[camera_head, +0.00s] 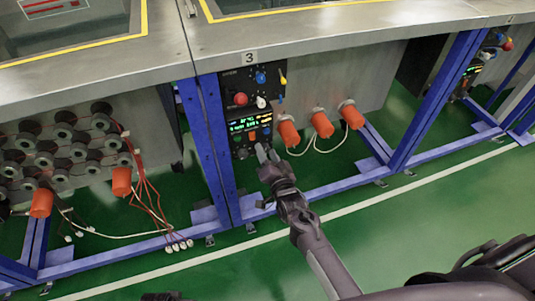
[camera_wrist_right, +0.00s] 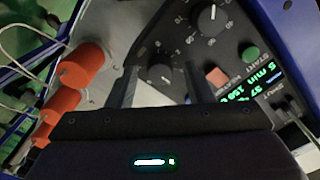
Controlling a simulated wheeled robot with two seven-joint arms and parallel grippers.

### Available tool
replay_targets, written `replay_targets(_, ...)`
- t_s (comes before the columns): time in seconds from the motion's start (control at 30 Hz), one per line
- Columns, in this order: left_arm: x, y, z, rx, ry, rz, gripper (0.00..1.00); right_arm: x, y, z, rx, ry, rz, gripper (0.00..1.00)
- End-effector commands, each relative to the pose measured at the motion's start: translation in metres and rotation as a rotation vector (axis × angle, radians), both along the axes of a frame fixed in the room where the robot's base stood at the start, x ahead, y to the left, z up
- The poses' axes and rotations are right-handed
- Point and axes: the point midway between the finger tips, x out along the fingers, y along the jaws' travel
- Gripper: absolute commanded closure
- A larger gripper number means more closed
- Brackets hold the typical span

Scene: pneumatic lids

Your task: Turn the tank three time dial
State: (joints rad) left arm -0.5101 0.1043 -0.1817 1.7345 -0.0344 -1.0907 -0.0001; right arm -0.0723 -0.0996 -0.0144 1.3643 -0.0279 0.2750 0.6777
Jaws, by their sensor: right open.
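The tank three control panel (camera_head: 250,110) is below the plate marked 3 (camera_head: 249,57). It has coloured knobs and a lit green display (camera_head: 243,124). My right gripper (camera_head: 263,152) is in front of the panel's lower part. In the right wrist view, my right gripper (camera_wrist_right: 162,84) is open, with a black dial (camera_wrist_right: 161,74) with a white pointer showing between its fingers. I cannot tell whether they touch it. A second black dial (camera_wrist_right: 208,19) is above, clear of the fingers. The dial labels are too small to tell which is the time dial.
Orange caps (camera_head: 321,123) on a grey panel are right of the controls, with white cables below. A blue frame post (camera_head: 217,150) stands just left of the panel. In the wrist view, a green START button (camera_wrist_right: 250,55) and an orange-red button (camera_wrist_right: 216,77) are near the right finger.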

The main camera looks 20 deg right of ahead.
Motion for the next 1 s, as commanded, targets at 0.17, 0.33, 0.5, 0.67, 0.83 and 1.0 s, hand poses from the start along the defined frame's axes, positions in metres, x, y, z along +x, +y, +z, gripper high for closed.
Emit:
replay_targets(0.17, 0.002, 0.0, 0.002, -0.002, -0.012, 0.001, 0.66, -0.016, -0.001, -0.001, 0.0, 0.003, 0.0, 0.53)
replay_targets(0.33, -0.001, 0.004, -0.018, 0.002, -0.01, 0.01, 0.66, -0.046, -0.002, 0.0, 0.0, 0.003, 0.0, 0.53)
replay_targets(0.5, -0.004, 0.006, -0.027, 0.002, -0.013, 0.014, 0.66, -0.069, -0.002, 0.0, 0.0, 0.001, 0.0, 0.53)
replay_targets(0.67, -0.005, 0.007, -0.031, 0.003, -0.014, 0.015, 0.66, -0.078, -0.002, 0.0, 0.0, 0.0, 0.0, 0.53)
replay_targets(0.83, -0.005, 0.007, -0.031, 0.003, -0.014, 0.015, 0.66, -0.078, -0.002, 0.0, 0.0, -0.001, 0.001, 0.53)
replay_targets(1.0, -0.005, 0.007, -0.031, 0.003, -0.014, 0.014, 0.66, -0.078, -0.003, 0.0, 0.0, 0.0, 0.0, 0.53)
